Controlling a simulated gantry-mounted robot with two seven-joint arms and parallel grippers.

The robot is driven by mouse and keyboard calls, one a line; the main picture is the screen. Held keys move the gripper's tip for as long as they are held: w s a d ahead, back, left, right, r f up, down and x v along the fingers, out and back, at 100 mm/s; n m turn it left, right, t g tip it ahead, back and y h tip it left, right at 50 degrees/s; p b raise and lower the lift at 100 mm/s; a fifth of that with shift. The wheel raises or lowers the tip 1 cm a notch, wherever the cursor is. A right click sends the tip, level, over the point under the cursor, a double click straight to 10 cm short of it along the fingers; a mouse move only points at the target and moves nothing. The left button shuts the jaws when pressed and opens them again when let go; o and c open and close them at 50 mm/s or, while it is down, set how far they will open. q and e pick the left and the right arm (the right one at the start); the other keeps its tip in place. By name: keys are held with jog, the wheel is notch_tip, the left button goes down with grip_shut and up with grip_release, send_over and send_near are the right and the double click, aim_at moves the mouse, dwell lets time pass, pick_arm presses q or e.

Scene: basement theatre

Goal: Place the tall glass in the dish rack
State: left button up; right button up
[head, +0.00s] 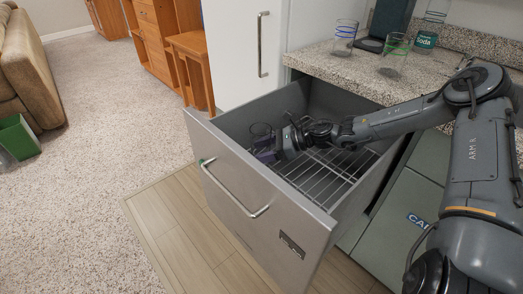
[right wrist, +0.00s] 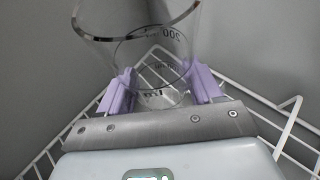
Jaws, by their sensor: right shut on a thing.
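The tall glass (head: 261,131) is clear and sits inside the open drawer, near the front panel's inner side. In the right wrist view, the glass (right wrist: 150,45) has dark printed markings and its open rim faces the camera. My right gripper (head: 266,152) is shut on it, with purple finger pads (right wrist: 160,90) on either side of the glass. The dish rack (head: 325,178) is a wire grid in the drawer; its wires (right wrist: 293,118) show beneath and around the glass. I cannot tell whether the glass's base touches the rack. My left gripper is not in view.
The drawer's front panel (head: 255,205) and grey walls enclose the rack. The rack's right part looks empty.

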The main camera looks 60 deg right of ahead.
jog(key=shift+f, duration=0.55)
jog(key=o, duration=1.3)
jog(key=shift+r, duration=0.6)
jog(key=shift+s+d+r+p, duration=0.15)
jog(key=shift+s+r+p, duration=0.05)
jog(key=shift+r+p, duration=0.1)
jog(key=p+v, duration=0.1)
jog(key=v, duration=0.3)
jog(key=shift+s+d, duration=0.2)
jog(key=shift+s, duration=0.2)
